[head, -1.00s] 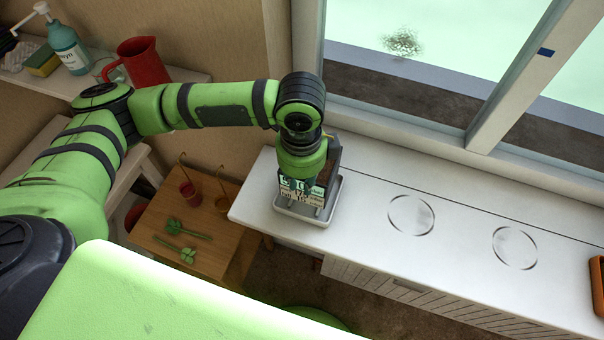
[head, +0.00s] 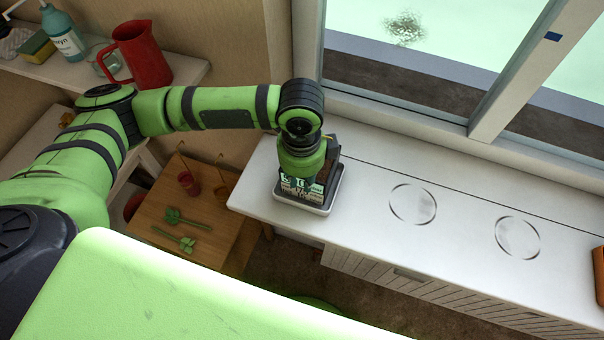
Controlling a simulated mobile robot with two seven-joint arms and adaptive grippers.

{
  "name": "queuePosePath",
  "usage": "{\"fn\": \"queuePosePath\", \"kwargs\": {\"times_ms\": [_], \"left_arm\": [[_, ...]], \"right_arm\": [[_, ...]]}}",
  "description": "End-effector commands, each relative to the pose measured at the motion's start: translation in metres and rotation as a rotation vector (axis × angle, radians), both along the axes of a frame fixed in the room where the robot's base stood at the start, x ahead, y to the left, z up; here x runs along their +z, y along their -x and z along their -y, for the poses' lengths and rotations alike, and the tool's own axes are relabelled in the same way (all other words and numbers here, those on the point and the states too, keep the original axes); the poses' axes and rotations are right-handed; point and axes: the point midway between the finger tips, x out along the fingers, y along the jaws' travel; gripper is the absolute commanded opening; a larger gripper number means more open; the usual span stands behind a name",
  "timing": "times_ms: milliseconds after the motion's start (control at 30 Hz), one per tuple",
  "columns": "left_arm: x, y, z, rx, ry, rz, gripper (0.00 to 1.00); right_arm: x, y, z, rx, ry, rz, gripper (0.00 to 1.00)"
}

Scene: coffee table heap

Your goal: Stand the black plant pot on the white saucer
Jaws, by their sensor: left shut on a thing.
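The white saucer (head: 325,210) is a shallow, squarish tray at the left end of the white sill. The black plant pot (head: 331,173) is at the saucer, mostly hidden behind my left gripper (head: 299,186). My left gripper points down and is shut on the pot. The pot looks upright and its lower part is down within the saucer's rim. Whether its base touches the saucer is hidden. My right gripper is not in view.
Two round marks (head: 413,204) are on the bare sill to the right. An orange container (head: 598,275) is at the right edge. A wooden table (head: 205,225) with green plant pieces and a red cup (head: 189,183) stands lower left. A red jug (head: 140,55) is on a shelf.

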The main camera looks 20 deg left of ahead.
Motion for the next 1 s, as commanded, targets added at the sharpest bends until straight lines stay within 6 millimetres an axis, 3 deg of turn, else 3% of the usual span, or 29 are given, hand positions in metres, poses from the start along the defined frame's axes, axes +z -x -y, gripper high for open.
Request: {"fn": "queuePosePath", "kwargs": {"times_ms": [867, 900, 933, 1000], "left_arm": [[-0.0057, -0.0011, 0.0007, 0.0, 0.002, 0.004, 0.0], [-0.0057, -0.0011, 0.0007, 0.0, 0.002, 0.004, 0.38], [-0.0057, -0.0011, 0.0006, 0.0, 0.002, 0.004, 0.5], [-0.006, -0.0009, 0.0005, 0.0, 0.002, 0.003, 0.5]], "right_arm": [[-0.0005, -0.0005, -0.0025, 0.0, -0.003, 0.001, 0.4], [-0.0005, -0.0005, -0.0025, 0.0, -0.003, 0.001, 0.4], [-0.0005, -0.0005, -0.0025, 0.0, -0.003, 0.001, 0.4], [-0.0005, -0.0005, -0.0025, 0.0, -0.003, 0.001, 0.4]]}}
